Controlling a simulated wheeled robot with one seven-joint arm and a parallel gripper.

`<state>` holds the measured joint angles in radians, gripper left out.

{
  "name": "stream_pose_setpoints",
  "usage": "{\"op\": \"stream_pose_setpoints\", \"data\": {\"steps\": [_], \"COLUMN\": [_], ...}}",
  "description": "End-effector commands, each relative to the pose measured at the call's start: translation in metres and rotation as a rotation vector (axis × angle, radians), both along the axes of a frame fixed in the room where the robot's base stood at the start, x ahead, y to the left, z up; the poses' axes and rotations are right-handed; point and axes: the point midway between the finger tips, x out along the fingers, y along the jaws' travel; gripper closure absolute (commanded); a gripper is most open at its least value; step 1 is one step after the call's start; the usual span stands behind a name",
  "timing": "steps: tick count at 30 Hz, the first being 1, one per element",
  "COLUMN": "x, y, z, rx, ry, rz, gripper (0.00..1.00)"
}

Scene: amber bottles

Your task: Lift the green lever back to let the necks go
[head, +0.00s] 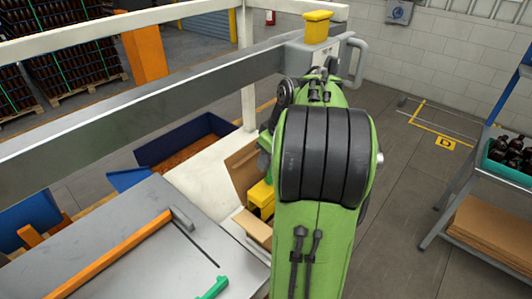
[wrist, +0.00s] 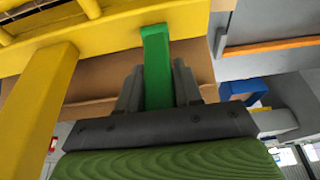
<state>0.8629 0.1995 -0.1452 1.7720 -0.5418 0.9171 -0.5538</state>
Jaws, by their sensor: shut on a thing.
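In the wrist view, the green lever (wrist: 157,65) stands upright between the two dark fingers of my gripper (wrist: 158,92). The fingers are shut on it, one on each side. The lever's upper end shows above the fingertips; its lower part is hidden by my gripper. A yellow frame (wrist: 110,27) runs behind and to the left of the lever. In the head view, my green and black arm hides my gripper and the lever. Part of a yellow body (head: 260,196) shows beside my arm. No bottle necks can be made out at the lever.
Brown cardboard (wrist: 95,80) lies behind the lever. A grey table (head: 120,235) with an orange bar (head: 115,253) and a green handle (head: 214,287) is at left. A grey rail (head: 150,105) crosses behind. A shelf with a green crate (head: 508,170) stands at right; floor between is clear.

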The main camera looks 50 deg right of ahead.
Motion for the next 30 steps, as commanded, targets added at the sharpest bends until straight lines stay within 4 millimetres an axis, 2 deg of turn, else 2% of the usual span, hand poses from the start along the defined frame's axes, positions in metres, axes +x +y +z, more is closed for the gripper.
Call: {"op": "stream_pose_setpoints", "data": {"steps": [13,14,17,26,30], "x": [0.0,0.0,0.0,-0.001,-0.008], "y": [0.001,0.001,0.001,0.0,-0.001], "z": [-0.002,-0.002,-0.002,0.001,0.023], "rx": [0.003,0.003,0.002,0.0,-0.003], "ry": [0.01,0.01,0.009,0.007,0.005], "rz": [0.005,0.005,0.005,0.002,0.0], "gripper": [1.0,0.61,0.46,0.45,0.45]}}
